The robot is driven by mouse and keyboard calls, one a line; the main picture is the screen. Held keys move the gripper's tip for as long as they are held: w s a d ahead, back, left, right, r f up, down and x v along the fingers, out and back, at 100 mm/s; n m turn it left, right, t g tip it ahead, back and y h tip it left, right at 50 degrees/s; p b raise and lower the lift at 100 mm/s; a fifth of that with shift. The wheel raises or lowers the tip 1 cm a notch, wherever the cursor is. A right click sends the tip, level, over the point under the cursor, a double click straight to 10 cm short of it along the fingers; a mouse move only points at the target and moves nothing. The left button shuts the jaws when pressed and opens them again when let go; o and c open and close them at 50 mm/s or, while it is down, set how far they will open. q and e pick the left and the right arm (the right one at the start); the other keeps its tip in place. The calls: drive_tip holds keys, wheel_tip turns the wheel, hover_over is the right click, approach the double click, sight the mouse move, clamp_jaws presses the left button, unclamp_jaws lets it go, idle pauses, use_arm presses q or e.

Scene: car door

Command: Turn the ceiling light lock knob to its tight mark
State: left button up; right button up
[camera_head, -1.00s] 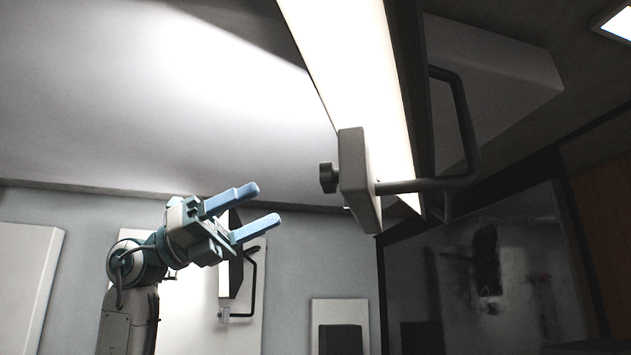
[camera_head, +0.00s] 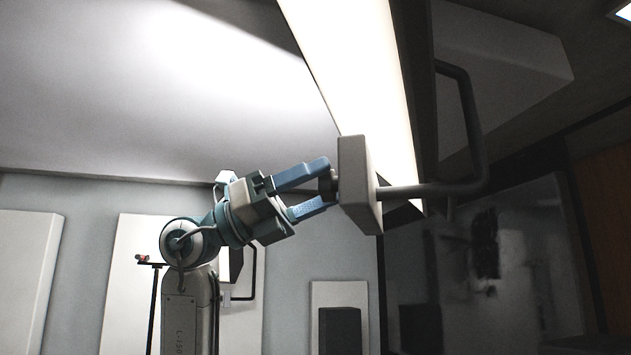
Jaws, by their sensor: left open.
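The ceiling light (camera_head: 350,70) is a long bright panel running up and away from a grey end block (camera_head: 358,185). The dark lock knob (camera_head: 328,186) sticks out from the left face of this block. My left gripper (camera_head: 321,184) is open, with its blue fingers pointing right. One finger is above the knob and one below, so the knob sits between the fingertips and is partly hidden. I cannot tell whether the fingers touch it. No tight mark can be made out. My right gripper is not in view.
A dark bent handle bar (camera_head: 472,130) runs from the right of the end block up to the light's housing. Behind stand pale wall panels (camera_head: 130,270), a dark box (camera_head: 340,330) and a thin stand with a small red part (camera_head: 150,262). Space left of my arm is free.

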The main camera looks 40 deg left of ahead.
use_arm(q)
drive_tip(key=c, duration=1)
drive_tip(key=shift+o, duration=0.2)
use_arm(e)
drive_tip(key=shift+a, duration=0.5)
use_arm(q)
drive_tip(key=shift+m, duration=0.4)
drive_tip(key=m+g+p, duration=0.1)
drive_tip(key=m+g, duration=0.2)
drive_tip(key=m, duration=0.4)
drive_tip(key=m+g+p, duration=0.2)
drive_tip(key=m+g, duration=0.2)
drive_tip(key=m, duration=0.4)
drive_tip(key=m+g+y+p, duration=0.1)
drive_tip(key=m+g+p, duration=0.1)
drive_tip(key=m, duration=0.6)
drive_tip(key=shift+w+a+r+g, duration=0.1)
drive_tip(key=shift+w+r+g, duration=0.1)
drive_tip(key=shift+g, duration=0.5)
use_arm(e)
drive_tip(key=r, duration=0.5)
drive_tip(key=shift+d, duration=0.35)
use_arm(q)
drive_tip(key=shift+f, duration=0.1)
